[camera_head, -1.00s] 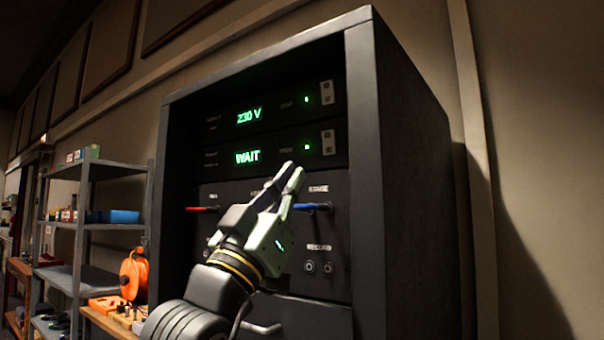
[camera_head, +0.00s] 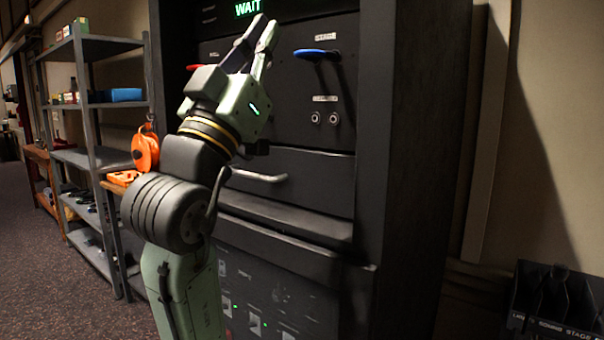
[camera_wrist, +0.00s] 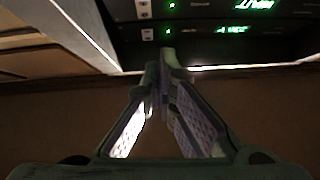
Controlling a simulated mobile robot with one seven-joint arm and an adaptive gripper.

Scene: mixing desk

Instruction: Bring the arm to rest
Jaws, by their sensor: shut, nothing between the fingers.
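My gripper (camera_head: 262,35) is raised in front of the upper part of a black equipment rack (camera_head: 415,150). Its fingers point up and to the right and are closed together with nothing between them. In the wrist view the fingertips (camera_wrist: 165,62) meet below the rack's lit panels. Part of the rack front is hidden behind my gripper and arm. I cannot tell whether the fingers touch the rack.
The rack carries a blue lever (camera_head: 317,54), a red lever (camera_head: 193,67), a drawer handle (camera_head: 262,177) and a green WAIT display (camera_head: 248,8). A shelf unit (camera_head: 100,45) and an orange reel (camera_head: 145,152) stand left. A dark labelled holder (camera_head: 555,300) is at lower right. Carpet (camera_head: 45,250) is open at left.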

